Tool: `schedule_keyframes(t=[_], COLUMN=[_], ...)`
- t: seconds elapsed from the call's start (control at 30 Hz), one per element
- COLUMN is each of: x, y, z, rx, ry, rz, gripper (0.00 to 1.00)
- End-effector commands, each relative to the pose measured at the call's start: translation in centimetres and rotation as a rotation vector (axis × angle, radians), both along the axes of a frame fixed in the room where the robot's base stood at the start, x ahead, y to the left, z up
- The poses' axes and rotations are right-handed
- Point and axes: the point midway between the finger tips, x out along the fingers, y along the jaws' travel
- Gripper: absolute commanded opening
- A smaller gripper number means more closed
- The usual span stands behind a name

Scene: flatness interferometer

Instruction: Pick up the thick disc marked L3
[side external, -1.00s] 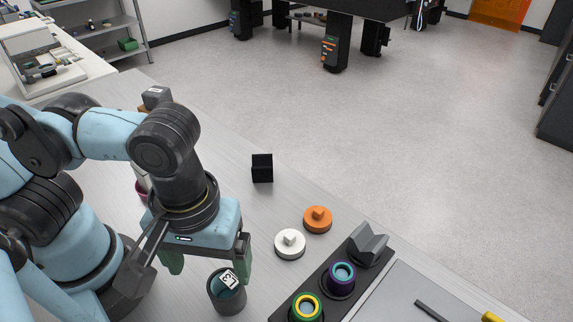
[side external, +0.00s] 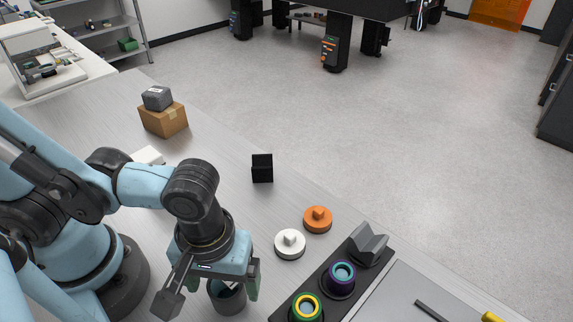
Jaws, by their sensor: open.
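The thick disc marked L3 (side external: 229,304) looks like a dark, round, cup-like piece with a teal inside. It stands on the bench at the bottom of the side view. Its white L3 label is now hidden behind my gripper. My gripper (side external: 222,287) points down, open, over the disc. Its right green finger shows just right of the disc. The left finger is mostly hidden by my own dark bracket. I cannot tell whether either finger touches the disc.
A white knobbed disc (side external: 290,244) and an orange one (side external: 318,219) lie to the right. A black rack (side external: 318,283) holds ringed pieces and a grey block (side external: 368,244). A black block (side external: 262,168) and a cardboard box (side external: 163,120) stand farther back.

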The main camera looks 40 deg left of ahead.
Motion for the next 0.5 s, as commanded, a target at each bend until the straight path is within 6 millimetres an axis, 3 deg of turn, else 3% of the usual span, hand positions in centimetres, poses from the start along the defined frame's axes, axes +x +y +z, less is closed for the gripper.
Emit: schedule_keyframes(t=[0.5], x=[0.3], y=[0.0], z=[-3.0], rx=[0.000], ry=[0.000], rz=[-0.002], gripper=[0.88])
